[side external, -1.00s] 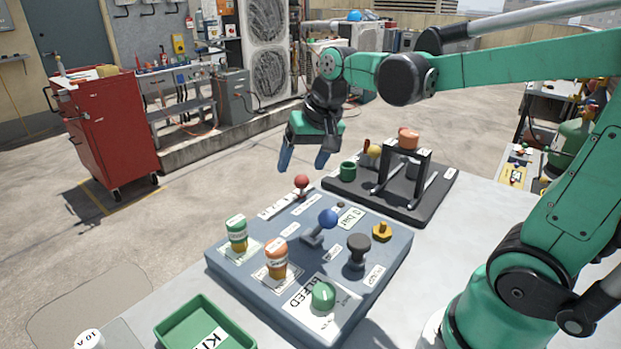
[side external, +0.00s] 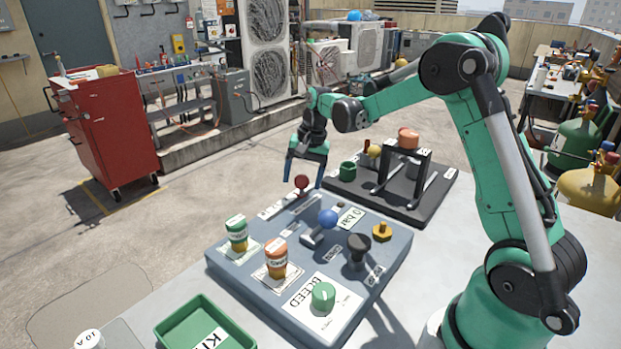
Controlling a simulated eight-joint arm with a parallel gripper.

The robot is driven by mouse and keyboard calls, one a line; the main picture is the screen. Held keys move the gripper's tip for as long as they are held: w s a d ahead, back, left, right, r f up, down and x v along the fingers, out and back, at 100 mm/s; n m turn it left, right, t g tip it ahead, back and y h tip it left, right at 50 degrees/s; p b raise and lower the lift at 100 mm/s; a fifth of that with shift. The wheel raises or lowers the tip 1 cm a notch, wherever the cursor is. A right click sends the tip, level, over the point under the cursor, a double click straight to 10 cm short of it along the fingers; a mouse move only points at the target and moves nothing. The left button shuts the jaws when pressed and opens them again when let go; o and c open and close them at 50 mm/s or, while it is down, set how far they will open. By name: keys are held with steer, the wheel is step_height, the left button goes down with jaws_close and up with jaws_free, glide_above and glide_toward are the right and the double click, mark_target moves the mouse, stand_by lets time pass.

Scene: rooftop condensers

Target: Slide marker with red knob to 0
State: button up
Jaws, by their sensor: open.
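The red knob (side external: 302,182) of the marker stands up at the far left edge of the blue-grey panel (side external: 235,272). A pale label strip (side external: 277,207) with small, unreadable print lies beside it. My gripper (side external: 302,183) is open and points down, with one blue finger on each side of the red knob as seen in this view. The fingertips are near the knob's height. I cannot tell whether they touch it.
On the panel stand a blue ball lever (side external: 327,218), a black knob (side external: 358,245), a yellow knob (side external: 382,231), a green dial (side external: 323,296) and two capped jars (side external: 237,233). A black stand (side external: 430,185) is behind, and a green tray (side external: 200,318) is in front.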

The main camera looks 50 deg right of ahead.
steer(key=shift+f, duration=0.1)
jaws_close()
steer(key=shift+d, duration=1.75)
jaws_free()
